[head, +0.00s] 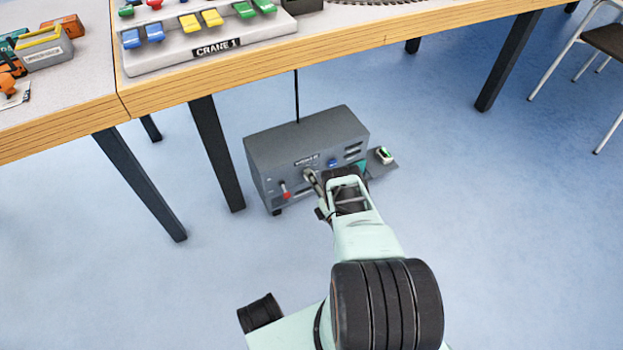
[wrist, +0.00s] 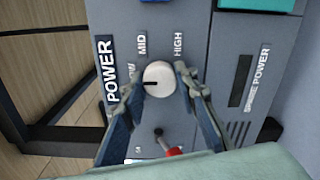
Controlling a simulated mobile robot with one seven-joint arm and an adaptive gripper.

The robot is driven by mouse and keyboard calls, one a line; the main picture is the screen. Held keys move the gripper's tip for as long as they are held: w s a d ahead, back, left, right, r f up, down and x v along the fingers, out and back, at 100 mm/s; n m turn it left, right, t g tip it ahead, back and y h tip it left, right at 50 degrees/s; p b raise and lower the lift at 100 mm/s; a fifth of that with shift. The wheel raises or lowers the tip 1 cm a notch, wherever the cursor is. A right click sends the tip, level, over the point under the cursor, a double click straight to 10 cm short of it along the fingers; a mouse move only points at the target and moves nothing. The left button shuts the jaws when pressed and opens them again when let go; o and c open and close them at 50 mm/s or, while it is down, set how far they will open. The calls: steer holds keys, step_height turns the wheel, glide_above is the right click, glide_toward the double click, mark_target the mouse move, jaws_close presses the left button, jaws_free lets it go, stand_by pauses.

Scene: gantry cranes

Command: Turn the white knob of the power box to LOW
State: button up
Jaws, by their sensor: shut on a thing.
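The grey power box (head: 293,138) stands on the floor under the table in the head view. Its white knob (wrist: 158,78) shows in the wrist view, between the fingers of my gripper (wrist: 146,66). The gripper is shut on the knob. The knob's dark mark points left and slightly down in the picture, toward the partly covered LOW label (wrist: 131,72). The MID label (wrist: 143,44) and the HIGH label (wrist: 178,45) are above.
A red-tipped lever (wrist: 170,152) sits just below the knob in the wrist view.

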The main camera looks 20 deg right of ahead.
steer(key=shift+w+r, duration=0.15)
steer(key=shift+w, duration=0.05)
stand_by(0.3)
steer(key=o, duration=0.9)
steer(key=shift+o, duration=1.3)
steer(key=shift+s, duration=0.1)
steer(key=o, duration=0.9)
steer(key=r, duration=1)
steer(key=shift+w+r, duration=0.2)
steer(key=shift+r, duration=0.05)
steer(key=c, duration=0.7)
steer(key=shift+s+f, duration=0.1)
steer(key=shift+f, duration=0.1)
steer(key=shift+c, duration=1)
steer(key=shift+f, duration=0.1)
